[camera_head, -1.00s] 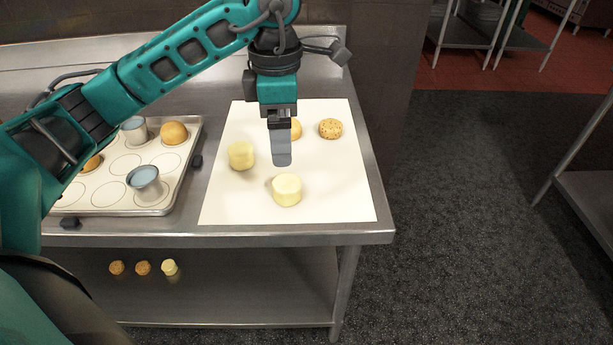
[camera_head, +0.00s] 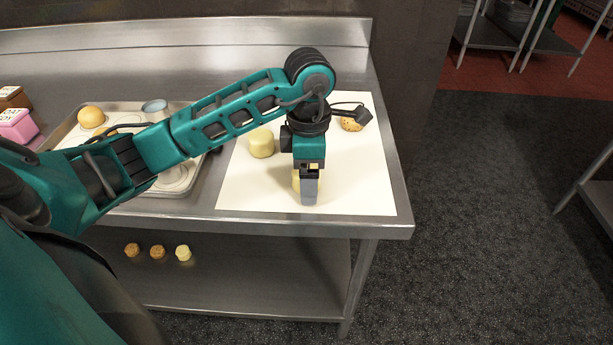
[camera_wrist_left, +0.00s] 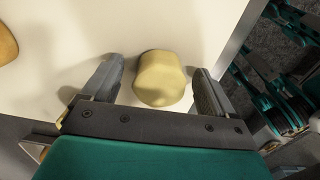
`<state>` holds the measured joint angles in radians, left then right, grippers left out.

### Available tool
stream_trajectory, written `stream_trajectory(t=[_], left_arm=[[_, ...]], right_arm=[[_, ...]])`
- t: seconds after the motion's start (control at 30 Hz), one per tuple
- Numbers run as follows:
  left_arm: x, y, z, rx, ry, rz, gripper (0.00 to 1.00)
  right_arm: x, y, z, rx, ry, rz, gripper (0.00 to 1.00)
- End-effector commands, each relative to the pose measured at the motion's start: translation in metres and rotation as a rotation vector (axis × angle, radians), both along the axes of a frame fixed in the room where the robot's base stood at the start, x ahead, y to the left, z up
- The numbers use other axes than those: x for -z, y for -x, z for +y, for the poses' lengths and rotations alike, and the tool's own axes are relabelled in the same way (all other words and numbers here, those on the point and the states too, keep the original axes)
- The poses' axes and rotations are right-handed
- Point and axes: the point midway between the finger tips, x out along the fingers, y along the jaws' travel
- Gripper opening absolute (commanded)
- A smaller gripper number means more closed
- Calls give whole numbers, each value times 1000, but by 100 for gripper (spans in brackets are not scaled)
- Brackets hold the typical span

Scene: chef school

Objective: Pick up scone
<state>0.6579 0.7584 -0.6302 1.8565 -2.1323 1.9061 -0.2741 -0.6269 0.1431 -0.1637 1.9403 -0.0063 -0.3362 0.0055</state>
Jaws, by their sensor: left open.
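A pale yellow scone (camera_head: 296,182) stands on the white sheet (camera_head: 345,190) near the counter's front, mostly hidden behind my left gripper (camera_head: 309,194) in the head view. In the left wrist view this scone (camera_wrist_left: 160,78) sits between the two spread fingers of my left gripper (camera_wrist_left: 158,68), with a gap on each side. The gripper is open and holds nothing. A second pale scone (camera_head: 262,143) stands further back to the left. My right gripper is not in view.
A metal tray (camera_head: 150,193) with a golden bun (camera_head: 91,117) and a metal cup (camera_head: 155,108) lies left of the sheet, partly behind my arm. A pink box (camera_head: 15,126) is at the far left. Several small pieces sit on the lower shelf (camera_head: 240,285). The sheet's right side is clear.

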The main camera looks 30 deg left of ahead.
Motion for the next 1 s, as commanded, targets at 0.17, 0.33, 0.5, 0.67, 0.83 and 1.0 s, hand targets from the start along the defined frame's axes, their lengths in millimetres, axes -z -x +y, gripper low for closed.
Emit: stream_trajectory(t=[0.17, 0.33, 0.5, 0.67, 0.83, 1.0], left_arm=[[2, 0, 0, 1, 1, -1, 87], [2, 0, 0, 1, 1, -1, 79], [2, 0, 0, 1, 1, -1, 62], [2, 0, 0, 1, 1, -1, 47], [2, 0, 0, 1, 1, -1, 31], [2, 0, 0, 1, 1, -1, 31]], right_arm=[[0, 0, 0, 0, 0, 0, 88], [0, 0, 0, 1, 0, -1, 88], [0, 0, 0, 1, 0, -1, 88], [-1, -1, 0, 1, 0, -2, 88], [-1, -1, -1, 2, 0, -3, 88], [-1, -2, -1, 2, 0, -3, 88]])
